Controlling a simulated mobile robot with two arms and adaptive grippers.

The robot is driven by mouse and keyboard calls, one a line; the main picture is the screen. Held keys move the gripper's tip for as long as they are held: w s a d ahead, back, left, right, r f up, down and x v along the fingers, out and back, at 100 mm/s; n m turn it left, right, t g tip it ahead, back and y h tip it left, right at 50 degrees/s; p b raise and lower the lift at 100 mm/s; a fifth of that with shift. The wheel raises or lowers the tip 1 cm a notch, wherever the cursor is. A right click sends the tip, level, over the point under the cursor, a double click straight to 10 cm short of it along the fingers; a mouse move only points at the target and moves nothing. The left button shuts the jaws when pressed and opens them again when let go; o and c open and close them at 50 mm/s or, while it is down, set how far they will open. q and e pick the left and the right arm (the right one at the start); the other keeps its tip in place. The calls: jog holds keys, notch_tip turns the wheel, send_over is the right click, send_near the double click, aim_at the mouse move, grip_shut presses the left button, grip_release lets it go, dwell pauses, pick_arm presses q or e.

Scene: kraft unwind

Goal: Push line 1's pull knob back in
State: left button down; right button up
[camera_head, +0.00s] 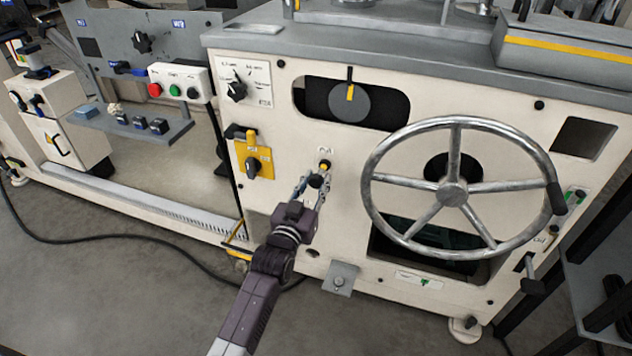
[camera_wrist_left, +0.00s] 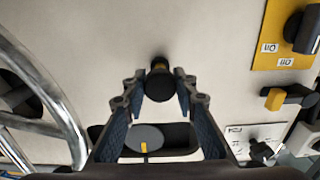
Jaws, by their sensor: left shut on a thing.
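The pull knob (camera_head: 317,181) stands out from the cream front panel (camera_head: 345,270), left of the big handwheel. It is black, with a yellow part where it meets the panel. My left gripper (camera_head: 315,183) reaches up to it from below and is shut on it. In the left wrist view the round black knob (camera_wrist_left: 160,84) sits between the two fingertips, with its stem and a yellow ring toward the panel. My right gripper is not in view.
A large metal handwheel (camera_head: 452,194) stands out close to the right of the knob. A yellow switch plate (camera_head: 260,157) with a black rotary handle is to the left. An oval window (camera_head: 385,105) is above. A metal bracket (camera_head: 341,279) sticks out low on the panel.

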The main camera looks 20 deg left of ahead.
aim_at(320, 173)
pick_arm(q)
jog(key=shift+w, duration=1.65)
jog(key=shift+r, duration=0.15)
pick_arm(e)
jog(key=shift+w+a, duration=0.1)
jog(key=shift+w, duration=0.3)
pick_arm(q)
jog(key=c, duration=1.9)
grip_release()
jog(key=o, duration=0.4)
jog(key=shift+w, duration=0.1)
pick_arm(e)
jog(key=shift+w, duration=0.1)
